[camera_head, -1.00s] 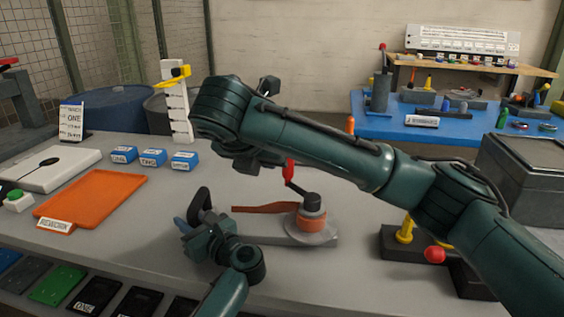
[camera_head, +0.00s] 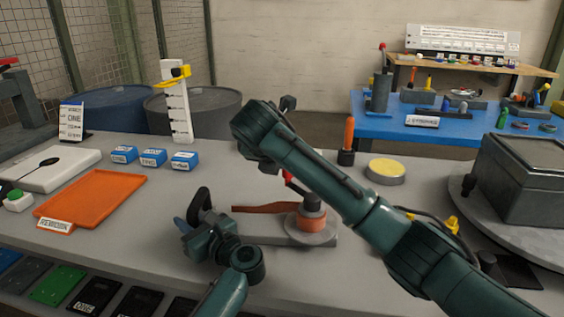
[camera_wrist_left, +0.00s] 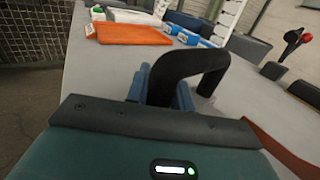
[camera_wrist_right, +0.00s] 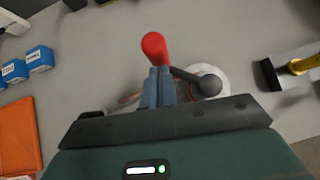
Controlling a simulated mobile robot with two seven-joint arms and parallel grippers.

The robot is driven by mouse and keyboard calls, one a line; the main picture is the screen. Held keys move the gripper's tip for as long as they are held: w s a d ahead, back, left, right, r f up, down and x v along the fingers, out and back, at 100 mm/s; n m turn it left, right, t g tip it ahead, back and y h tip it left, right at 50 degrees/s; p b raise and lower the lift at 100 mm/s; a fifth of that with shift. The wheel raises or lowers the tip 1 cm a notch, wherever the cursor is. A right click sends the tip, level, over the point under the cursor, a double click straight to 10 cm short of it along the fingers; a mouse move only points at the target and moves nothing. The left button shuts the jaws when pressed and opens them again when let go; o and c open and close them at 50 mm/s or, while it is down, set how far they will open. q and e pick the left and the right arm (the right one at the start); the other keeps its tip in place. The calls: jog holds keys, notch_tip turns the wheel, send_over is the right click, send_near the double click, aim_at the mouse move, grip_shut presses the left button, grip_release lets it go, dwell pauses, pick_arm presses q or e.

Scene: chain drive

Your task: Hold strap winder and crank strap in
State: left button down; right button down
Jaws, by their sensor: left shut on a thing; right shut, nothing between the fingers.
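The strap winder stands on the grey table, with an orange drum (camera_head: 312,222), a grey base and a black loop handle (camera_head: 202,202). An orange-brown strap (camera_head: 262,208) lies flat from the drum leftward. The black crank has a red knob (camera_head: 288,177), partly behind my right arm. My left gripper (camera_head: 187,228) is shut on the black handle, which also shows in the left wrist view (camera_wrist_left: 185,62). My right gripper (camera_wrist_right: 158,85) is shut and empty, its fingers close beside the red knob (camera_wrist_right: 154,47); contact is unclear. The head view hides its fingers behind the arm.
An orange tray (camera_head: 92,198), blue blocks (camera_head: 154,158) and a white stepped stand (camera_head: 176,115) are at left. A yellow-topped disc (camera_head: 386,171), an orange-handled tool (camera_head: 348,140) and a grey box (camera_head: 520,180) are at right.

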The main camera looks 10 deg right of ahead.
jog(key=shift+w+d+m+h, duration=0.1)
jog(key=shift+w+m+h, duration=0.2)
jog(key=shift+m, duration=0.2)
jog(key=w+d+m+g+h, duration=0.1)
jog(key=m, duration=0.1)
jog(key=w+d+m+g+h, duration=0.1)
jog(key=m, duration=0.1)
jog(key=s+d+m+g+h, duration=0.2)
jog(key=s+d+m+g, duration=0.1)
jog(key=d+m+g, duration=0.4)
jog(key=d+m, duration=0.2)
jog(key=d, duration=0.2)
jog(key=shift+s+h, duration=0.3)
jog(key=shift+s, duration=0.05)
dwell(1.6)
jog(key=shift+a, duration=0.1)
dwell(0.5)
